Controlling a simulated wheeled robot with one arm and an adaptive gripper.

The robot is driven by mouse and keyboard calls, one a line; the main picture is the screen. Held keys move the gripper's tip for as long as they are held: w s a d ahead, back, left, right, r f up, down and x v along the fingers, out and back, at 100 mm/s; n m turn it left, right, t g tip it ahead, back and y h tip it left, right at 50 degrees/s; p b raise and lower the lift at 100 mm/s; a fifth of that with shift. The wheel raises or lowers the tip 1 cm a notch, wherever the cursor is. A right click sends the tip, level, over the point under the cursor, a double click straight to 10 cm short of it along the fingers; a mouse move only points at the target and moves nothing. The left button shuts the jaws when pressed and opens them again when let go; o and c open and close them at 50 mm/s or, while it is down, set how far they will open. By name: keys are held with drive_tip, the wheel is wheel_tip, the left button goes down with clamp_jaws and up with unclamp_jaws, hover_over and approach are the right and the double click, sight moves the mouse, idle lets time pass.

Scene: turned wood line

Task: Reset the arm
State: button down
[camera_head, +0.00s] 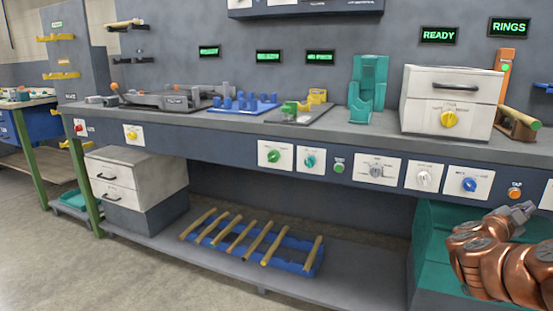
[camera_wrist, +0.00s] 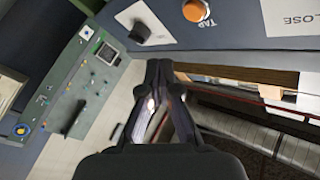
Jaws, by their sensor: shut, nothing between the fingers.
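My arm, copper-coloured, comes in at the lower right of the head view. My gripper (camera_head: 522,211) is at its end, in front of the bench front, a little below the orange TAP button (camera_head: 514,193). In the wrist view my gripper (camera_wrist: 165,66) is shut with its fingertips together and nothing between them. The TAP button (camera_wrist: 196,11) shows just above the fingertips, apart from them. A black knob (camera_wrist: 140,33) on a white plate is up and to the left of the fingertips.
The bench front carries several knobs, including a blue one (camera_head: 469,185). A white drawer box (camera_head: 448,90) and a teal fixture (camera_head: 368,88) stand on top. A blue rack (camera_head: 310,267) of wooden sticks lies on the lower shelf. A teal box (camera_head: 430,250) is near my arm.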

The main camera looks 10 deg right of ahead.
drive_tip(key=w+a+r+n+t+y+p, duration=0.4)
drive_tip(key=w+a+r+t, duration=0.15)
drive_tip(key=w+a, duration=0.3)
drive_tip(key=w+a+r+n+t+y+p, duration=0.45)
drive_tip(key=w+a+r, duration=0.25)
drive_tip(key=a, duration=0.3)
drive_tip(key=w+a+r+n+y+p, duration=0.15)
drive_tip(key=a+n+y+p, duration=0.3)
drive_tip(key=a, duration=0.75)
drive_tip(key=a+r+n+y+p, duration=0.3)
drive_tip(key=a+n+y+p, duration=0.15)
drive_tip(key=a, duration=0.65)
drive_tip(key=s+a+n+g+y+p, duration=0.4)
drive_tip(key=s+a+g+p, duration=0.2)
drive_tip(key=s+a+p, duration=0.65)
drive_tip(key=s+r+g+p, duration=0.2)
drive_tip(key=s+g+p, duration=0.1)
drive_tip(key=s, duration=0.7)
drive_tip(key=s+r+n+g+h+p, duration=0.1)
drive_tip(key=s+r+g+p, duration=0.1)
drive_tip(key=s, duration=0.7)
drive_tip(key=s+r+g+h+p, duration=0.1)
drive_tip(key=s+g+p, duration=0.3)
drive_tip(key=s, duration=0.6)
drive_tip(key=shift+s+a+r+g, duration=0.3)
drive_tip(key=shift+a+r+g, duration=0.15)
drive_tip(key=shift+r, duration=0.2)
